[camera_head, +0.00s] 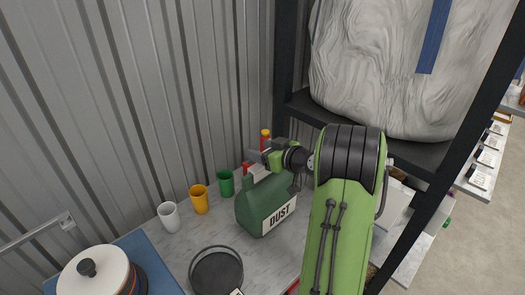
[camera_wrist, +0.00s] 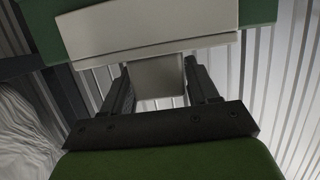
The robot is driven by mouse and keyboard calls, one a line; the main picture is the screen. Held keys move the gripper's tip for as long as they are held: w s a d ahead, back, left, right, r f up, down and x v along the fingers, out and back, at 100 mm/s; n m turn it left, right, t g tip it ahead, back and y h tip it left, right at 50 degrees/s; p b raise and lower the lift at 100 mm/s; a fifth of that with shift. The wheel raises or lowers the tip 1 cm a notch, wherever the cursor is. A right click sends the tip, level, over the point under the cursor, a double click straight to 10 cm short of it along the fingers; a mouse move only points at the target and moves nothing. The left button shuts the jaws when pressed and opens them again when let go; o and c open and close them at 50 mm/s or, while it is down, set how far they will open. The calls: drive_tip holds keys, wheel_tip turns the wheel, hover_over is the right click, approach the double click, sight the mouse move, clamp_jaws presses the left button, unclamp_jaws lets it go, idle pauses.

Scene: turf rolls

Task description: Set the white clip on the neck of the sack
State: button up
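The green sack (camera_head: 262,206) with a "DUST" label stands upright on the worktop, narrowing to its neck at the top. The white clip (camera_head: 257,171) is at the neck. In the wrist view the clip (camera_wrist: 150,35) is a pale bar lying across the green sack (camera_wrist: 255,12), with a tab reaching down between my fingers. My gripper (camera_head: 262,158) is above the sack's top; in the wrist view its fingers (camera_wrist: 164,80) are on both sides of the tab and look shut on it. Whether the clip goes right around the neck is hidden.
White (camera_head: 169,217), yellow (camera_head: 199,199) and green (camera_head: 225,183) cups stand left of the sack. A round dark sieve (camera_head: 216,272) lies in front, a lidded pot (camera_head: 95,272) at front left.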

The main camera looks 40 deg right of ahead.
drive_tip(key=shift+o, duration=1.2)
